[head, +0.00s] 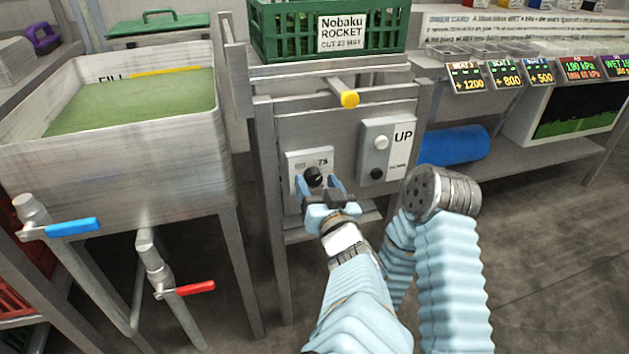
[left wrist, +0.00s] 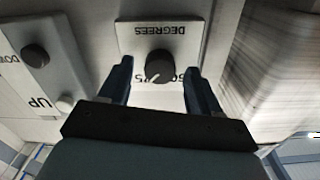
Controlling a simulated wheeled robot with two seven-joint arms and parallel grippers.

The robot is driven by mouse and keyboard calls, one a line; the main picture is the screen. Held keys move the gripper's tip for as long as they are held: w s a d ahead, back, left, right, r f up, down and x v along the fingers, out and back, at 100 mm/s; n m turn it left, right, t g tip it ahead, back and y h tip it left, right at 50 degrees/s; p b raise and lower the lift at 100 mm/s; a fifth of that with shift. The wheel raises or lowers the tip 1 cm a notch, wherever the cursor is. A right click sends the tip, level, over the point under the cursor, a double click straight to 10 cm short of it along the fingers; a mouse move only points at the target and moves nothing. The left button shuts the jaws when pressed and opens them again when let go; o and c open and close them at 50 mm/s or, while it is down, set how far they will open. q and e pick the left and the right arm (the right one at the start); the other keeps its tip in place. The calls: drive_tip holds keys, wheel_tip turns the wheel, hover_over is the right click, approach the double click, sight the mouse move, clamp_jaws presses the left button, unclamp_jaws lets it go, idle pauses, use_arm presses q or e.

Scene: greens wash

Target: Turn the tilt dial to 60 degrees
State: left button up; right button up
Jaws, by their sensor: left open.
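The tilt dial (head: 314,176) is a round black knob on a pale plate on the front of the metal stand. In the left wrist view the dial (left wrist: 159,66) shows a white pointer mark, with the word DEGREES on one side and partly hidden numbers on the other. In the head view "75" can be read above it. My left gripper (head: 322,186) is open, with its blue fingers on either side of the dial. The left wrist view shows the fingers (left wrist: 160,85) apart, with a gap visible between each and the dial. My right gripper is not identifiable.
A panel with UP and DOWN buttons (head: 387,150) sits right of the dial. A yellow-tipped lever (head: 349,99) juts out above it. A green crate (head: 280,35) stands on top. A sink of green water (head: 190,140) with blue and red taps is at left.

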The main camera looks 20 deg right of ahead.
use_arm(q)
drive_tip(key=shift+c, duration=0.4)
drive_tip(key=c, duration=1)
drive_tip(key=shift+o, duration=0.2)
